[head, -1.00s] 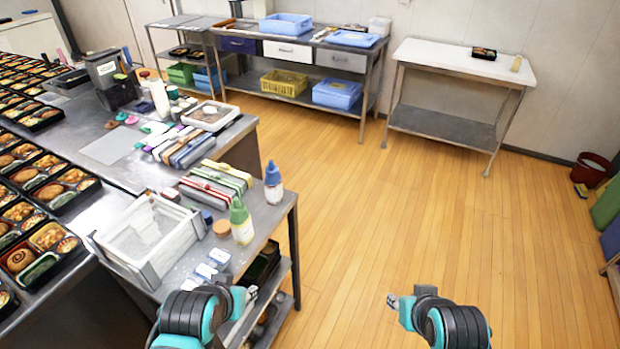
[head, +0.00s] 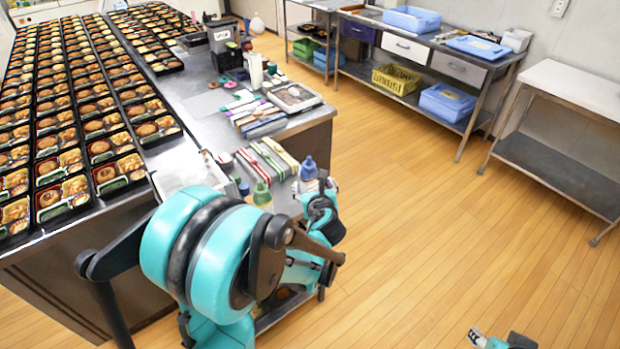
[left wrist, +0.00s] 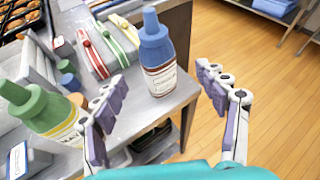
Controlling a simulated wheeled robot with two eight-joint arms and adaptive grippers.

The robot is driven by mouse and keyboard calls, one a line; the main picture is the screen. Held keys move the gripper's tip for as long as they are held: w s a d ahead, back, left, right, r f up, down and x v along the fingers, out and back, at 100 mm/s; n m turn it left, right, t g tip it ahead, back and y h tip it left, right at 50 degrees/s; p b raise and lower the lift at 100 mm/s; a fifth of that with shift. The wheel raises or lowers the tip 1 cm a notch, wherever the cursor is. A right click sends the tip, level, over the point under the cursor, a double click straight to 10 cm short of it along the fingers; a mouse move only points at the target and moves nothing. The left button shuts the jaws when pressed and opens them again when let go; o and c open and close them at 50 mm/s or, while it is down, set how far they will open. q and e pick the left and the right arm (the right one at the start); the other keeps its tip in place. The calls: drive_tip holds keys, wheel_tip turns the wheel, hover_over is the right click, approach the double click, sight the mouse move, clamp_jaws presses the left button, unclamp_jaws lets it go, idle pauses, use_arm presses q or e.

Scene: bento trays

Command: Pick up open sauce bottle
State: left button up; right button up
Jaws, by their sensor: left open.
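A sauce bottle with a blue cap, the blue bottle (head: 309,167), stands upright near the corner of the side table; it shows large in the left wrist view (left wrist: 158,52). A green-capped bottle (head: 262,193) stands to its left, also in the left wrist view (left wrist: 42,108). I cannot tell which bottle is open. My left gripper (left wrist: 165,108) is open and empty, its fingers on either side of the view of the blue bottle, which lies just beyond the fingertips. My right gripper (head: 475,337) is over the floor at lower right, too small to read.
Red, green and yellow striped boxes (head: 268,155) lie behind the bottles. Rows of filled bento trays (head: 95,115) cover the long counter at left. A bare white table (head: 575,88) stands at right. The wooden floor in the middle is clear.

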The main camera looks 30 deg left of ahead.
sight(310, 177)
use_arm(q)
drive_tip(key=shift+w+a+f+m, duration=0.15)
drive_tip(key=shift+w+a+m, duration=0.15)
drive_tip(key=shift+m, duration=0.1)
drive_tip(key=shift+b+x, duration=0.4)
drive_tip(key=shift+x, duration=0.55)
drive_tip(key=b+x, duration=0.1)
drive_tip(key=x, duration=0.2)
drive_tip(key=b+x, duration=0.1)
drive_tip(key=x, duration=0.1)
drive_tip(key=shift+w+a, duration=0.3)
drive_tip(key=shift+a, duration=0.1)
drive_tip(key=shift+r, duration=0.25)
drive_tip(key=c, duration=0.8)
